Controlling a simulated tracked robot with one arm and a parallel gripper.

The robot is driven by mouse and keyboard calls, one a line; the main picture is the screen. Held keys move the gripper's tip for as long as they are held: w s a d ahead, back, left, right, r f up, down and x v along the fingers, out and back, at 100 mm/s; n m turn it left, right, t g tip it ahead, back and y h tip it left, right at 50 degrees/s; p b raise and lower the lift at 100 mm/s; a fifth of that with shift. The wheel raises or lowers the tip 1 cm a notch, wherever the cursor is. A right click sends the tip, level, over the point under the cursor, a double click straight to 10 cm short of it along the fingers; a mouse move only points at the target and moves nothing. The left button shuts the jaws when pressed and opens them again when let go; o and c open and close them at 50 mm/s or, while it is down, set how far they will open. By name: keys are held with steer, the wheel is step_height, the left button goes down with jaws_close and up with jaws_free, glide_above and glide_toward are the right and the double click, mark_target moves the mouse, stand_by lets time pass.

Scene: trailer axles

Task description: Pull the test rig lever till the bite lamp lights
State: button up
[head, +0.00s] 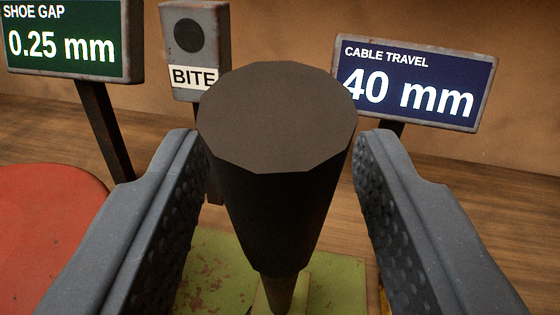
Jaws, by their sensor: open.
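The test rig lever (277,170) stands upright in the middle of the head view, with a wide black grip on a thin brownish shaft. My gripper (282,185) is open, with one grey dimpled jaw on each side of the lever's grip. A gap shows to the right of the grip; the left jaw looks close to it, and I cannot tell whether they touch. The bite lamp (188,36) is a dark, unlit disc on a grey box labelled BITE behind the lever. The lever's foot is partly hidden by its grip.
A green sign (65,42) reads SHOE GAP 0.25 mm at the back left. A blue sign (415,83) reads CABLE TRAVEL 40 mm at the back right. A round red surface (45,235) lies at the left. A worn green plate (215,270) is below the lever.

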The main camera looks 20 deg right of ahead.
steer(key=c, duration=0.9)
steer(key=shift+s+a+f+t+b, duration=0.4)
steer(key=shift+s+f+b, duration=0.15)
steer(key=shift+b, duration=0.4)
steer(key=shift+s+a+t+h+b, duration=0.3)
steer(key=shift+s+b, duration=0.25)
steer(key=shift+b, duration=0.1)
steer(key=shift+s, duration=0.1)
steer(key=o, duration=0.9)
steer(key=shift+r, duration=0.1)
